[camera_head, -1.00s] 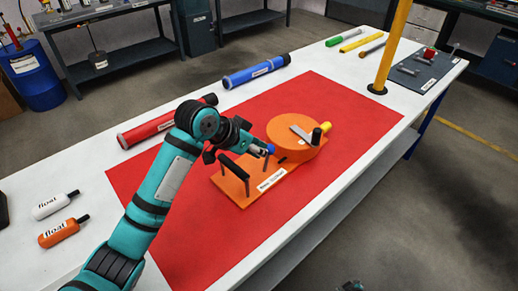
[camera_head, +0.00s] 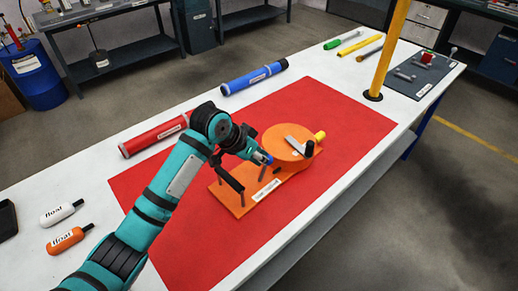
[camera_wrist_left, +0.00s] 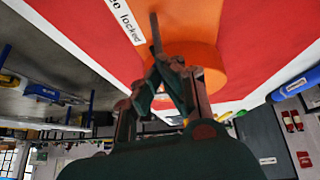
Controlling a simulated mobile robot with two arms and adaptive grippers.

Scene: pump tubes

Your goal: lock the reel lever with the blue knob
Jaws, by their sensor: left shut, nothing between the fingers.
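The orange reel (camera_head: 285,145) sits on an orange base plate (camera_head: 238,207) with a white label (camera_head: 266,189). A grey lever (camera_head: 296,143) with a black grip (camera_head: 309,148) lies across the reel's top. The small blue knob (camera_head: 267,158) shows at the reel's near-left edge, right by my left gripper (camera_head: 259,156). My left gripper is shut and empty; whether it touches the knob I cannot tell. In the left wrist view its fingers (camera_wrist_left: 168,64) meet in front of the orange reel (camera_wrist_left: 208,66), and the label (camera_wrist_left: 124,20) reads "locked". My right gripper is out of view.
The base lies on a red mat (camera_head: 215,245) on a white table. A yellow knob (camera_head: 320,135) sticks out beyond the reel. Red (camera_head: 153,137) and blue (camera_head: 254,78) tubes lie behind; a yellow pole (camera_head: 388,50) stands right.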

